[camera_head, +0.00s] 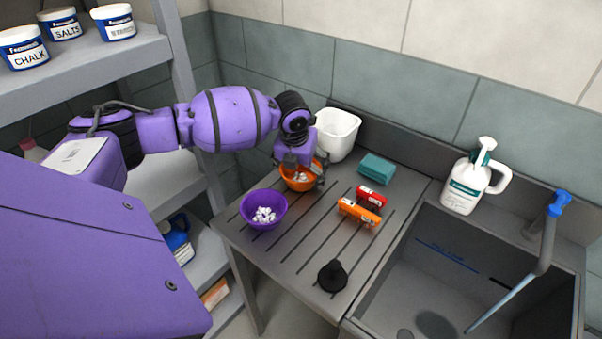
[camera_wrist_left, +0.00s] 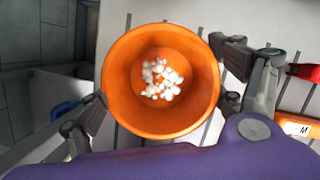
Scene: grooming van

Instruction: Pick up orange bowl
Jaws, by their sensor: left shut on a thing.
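The orange bowl (camera_head: 299,182) is at the back of the grey ribbed drainboard, with white bits inside. In the left wrist view the orange bowl (camera_wrist_left: 117,88) sits upright between the fingers, its white contents in the middle. My left gripper (camera_head: 304,172) reaches down over it and is shut on the bowl from both sides. In the left wrist view the two fingers of the left gripper (camera_wrist_left: 165,108) flank the bowl. I cannot tell whether the bowl touches the board. My right gripper is in neither view.
A purple bowl (camera_head: 264,222) with white bits stands close in front. A white tub (camera_head: 337,133) is behind. Shelves (camera_head: 90,65) rise at left.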

